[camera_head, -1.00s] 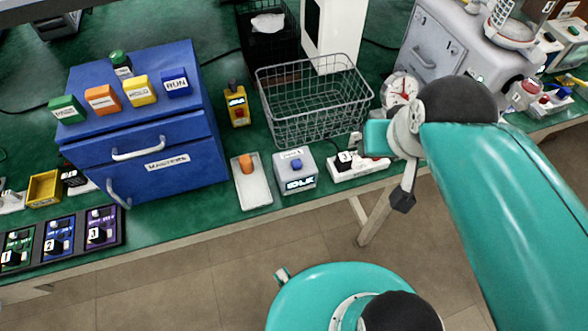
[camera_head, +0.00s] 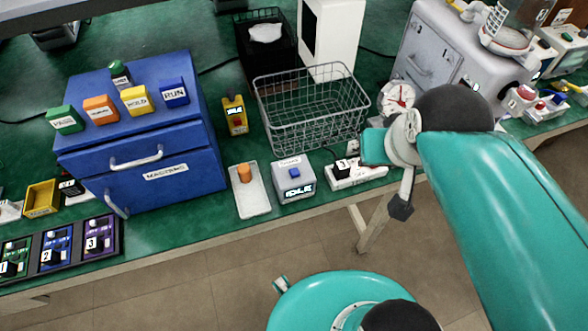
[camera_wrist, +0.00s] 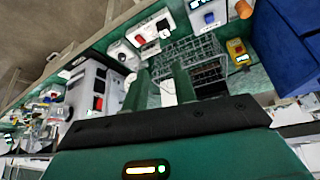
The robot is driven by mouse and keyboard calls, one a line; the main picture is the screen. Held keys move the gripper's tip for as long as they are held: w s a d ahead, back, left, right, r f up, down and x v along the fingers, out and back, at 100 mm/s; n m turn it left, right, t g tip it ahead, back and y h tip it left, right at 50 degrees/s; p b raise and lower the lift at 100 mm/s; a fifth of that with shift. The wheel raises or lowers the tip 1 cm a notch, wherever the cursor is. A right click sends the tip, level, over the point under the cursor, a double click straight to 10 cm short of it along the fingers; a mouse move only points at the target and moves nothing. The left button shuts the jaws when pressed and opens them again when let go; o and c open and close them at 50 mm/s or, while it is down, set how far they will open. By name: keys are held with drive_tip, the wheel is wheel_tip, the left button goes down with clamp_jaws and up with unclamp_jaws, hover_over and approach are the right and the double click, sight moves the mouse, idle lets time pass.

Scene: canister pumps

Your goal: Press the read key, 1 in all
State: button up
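A small grey box (camera_head: 294,180) with a blue key (camera_head: 294,172) on top and a lit display on its front stands near the bench's front edge in the head view. Its small label is too blurred to read, so I cannot tell whether this is the read key. The same box shows at the top of the wrist view (camera_wrist: 207,16). My gripper (camera_wrist: 161,80) is open in the wrist view, with its two green fingers apart and nothing between them. It is apart from the blue key.
A white tray with an orange knob (camera_head: 244,173) stands left of the grey box; a white switch strip (camera_head: 356,172) stands right. A wire basket (camera_head: 310,110) stands behind. A blue drawer cabinet (camera_head: 150,190) carries several coloured blocks. A grey machine (camera_head: 430,50) stands at right.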

clamp_jaws()
idle(1.4)
